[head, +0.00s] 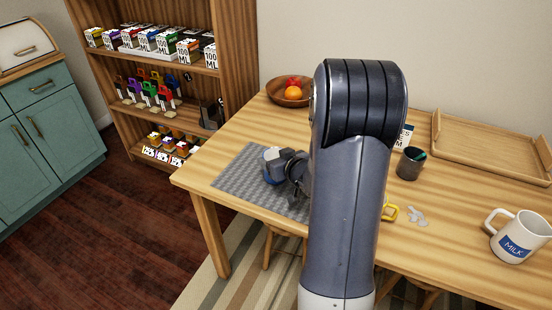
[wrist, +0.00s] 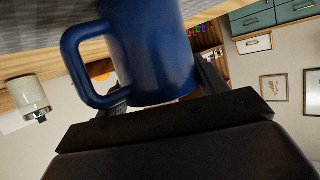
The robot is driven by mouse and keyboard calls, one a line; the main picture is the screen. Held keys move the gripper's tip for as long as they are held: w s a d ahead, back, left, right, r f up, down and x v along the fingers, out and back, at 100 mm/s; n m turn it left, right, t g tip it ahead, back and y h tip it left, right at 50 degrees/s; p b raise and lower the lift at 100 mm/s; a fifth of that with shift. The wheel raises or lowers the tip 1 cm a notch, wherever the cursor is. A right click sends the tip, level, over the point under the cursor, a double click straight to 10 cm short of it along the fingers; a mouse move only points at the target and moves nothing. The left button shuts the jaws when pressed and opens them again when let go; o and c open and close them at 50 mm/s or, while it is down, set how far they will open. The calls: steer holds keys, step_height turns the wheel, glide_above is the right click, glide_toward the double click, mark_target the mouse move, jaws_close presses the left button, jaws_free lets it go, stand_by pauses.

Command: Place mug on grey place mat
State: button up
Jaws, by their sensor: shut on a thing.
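The blue mug (wrist: 155,50) fills the middle of the wrist view, with its handle towards the left. My gripper (wrist: 165,88) is shut on it, with a dark finger on each side. In the head view the mug (head: 268,181) is a small blue patch at the gripper (head: 279,172), partly hidden by the gripper and my arm. It is over the grey place mat (head: 235,180) on the table's left part. The mat (wrist: 35,14) also shows in the wrist view. I cannot tell whether the mug touches the mat.
On the wooden table (head: 450,210) are a fruit bowl (head: 288,97), a dark pen cup (head: 409,165), a wooden tray (head: 490,150) and a white MILK mug (head: 517,238). A stocked shelf (head: 165,70) stands behind left. My arm hides the table's middle.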

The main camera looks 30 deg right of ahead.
steer(key=o, duration=1.2)
steer(key=shift+o, duration=0.2)
steer(key=shift+s+r, duration=0.1)
steer(key=shift+r, duration=0.1)
steer(key=p+v, duration=0.2)
steer(key=v, duration=0.9)
steer(key=shift+s, duration=0.4)
steer(key=shift+r, duration=0.15)
